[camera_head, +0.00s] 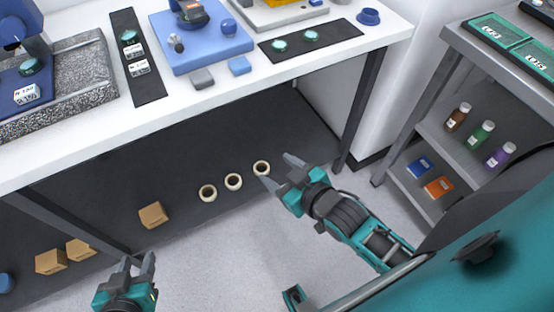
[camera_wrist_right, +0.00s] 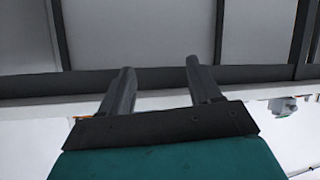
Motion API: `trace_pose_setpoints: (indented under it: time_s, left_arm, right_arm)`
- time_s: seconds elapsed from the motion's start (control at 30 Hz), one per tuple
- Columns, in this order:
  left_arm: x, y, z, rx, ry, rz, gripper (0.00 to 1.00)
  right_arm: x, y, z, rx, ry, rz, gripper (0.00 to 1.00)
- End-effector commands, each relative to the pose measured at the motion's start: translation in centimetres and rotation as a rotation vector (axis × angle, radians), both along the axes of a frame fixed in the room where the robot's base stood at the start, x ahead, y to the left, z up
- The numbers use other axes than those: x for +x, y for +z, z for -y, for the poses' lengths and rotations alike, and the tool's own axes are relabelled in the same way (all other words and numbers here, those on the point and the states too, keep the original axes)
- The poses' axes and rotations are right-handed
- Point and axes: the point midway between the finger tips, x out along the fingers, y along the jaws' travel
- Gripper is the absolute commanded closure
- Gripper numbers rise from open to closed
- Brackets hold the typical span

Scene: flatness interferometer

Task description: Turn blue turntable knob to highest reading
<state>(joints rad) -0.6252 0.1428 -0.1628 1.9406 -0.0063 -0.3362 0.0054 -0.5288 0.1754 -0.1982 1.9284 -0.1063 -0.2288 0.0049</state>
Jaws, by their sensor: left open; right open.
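A blue instrument base (camera_head: 205,52) stands on the white bench at the top of the head view. A small round blue knob (camera_head: 228,26) sits on its right part, and a dark and silver knob (camera_head: 176,43) on its left. A separate round blue piece (camera_head: 368,16) is at the bench's right end. I cannot tell which is the turntable knob; no reading is legible. My left gripper (camera_head: 138,262) is open and empty, low in front of the bench. My right gripper (camera_head: 280,171) is open and empty, below the bench front, apart from the knobs; its fingers show in the right wrist view (camera_wrist_right: 160,68).
The white bench (camera_head: 290,85) has dark mats (camera_head: 310,40) with green-topped pieces. A granite block (camera_head: 75,90) with a blue device is at left. Tape rolls (camera_head: 233,181) and boxes (camera_head: 153,215) lie below. A grey shelf cart (camera_head: 465,150) with bottles stands right.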

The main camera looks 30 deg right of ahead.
Motion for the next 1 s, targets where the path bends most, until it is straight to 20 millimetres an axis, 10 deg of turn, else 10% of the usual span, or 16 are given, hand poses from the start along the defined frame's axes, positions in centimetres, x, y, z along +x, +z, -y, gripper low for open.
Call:
trace_pose_setpoints:
  time_s: [0.23, 1.0]
  left_arm:
    - [0.0, 0.0, 0.0, 0.0, 0.0, 0.0, 0.57]
    - [0.0, 0.0, 0.0, 0.0, 0.0, 0.0, 0.57]
  right_arm:
    - [-4.6, -3.8, 0.8, 0.079, -0.079, -0.201, 0.37]
    - [-4.6, -3.8, 0.8, 0.08, -0.08, -0.204, 0.37]
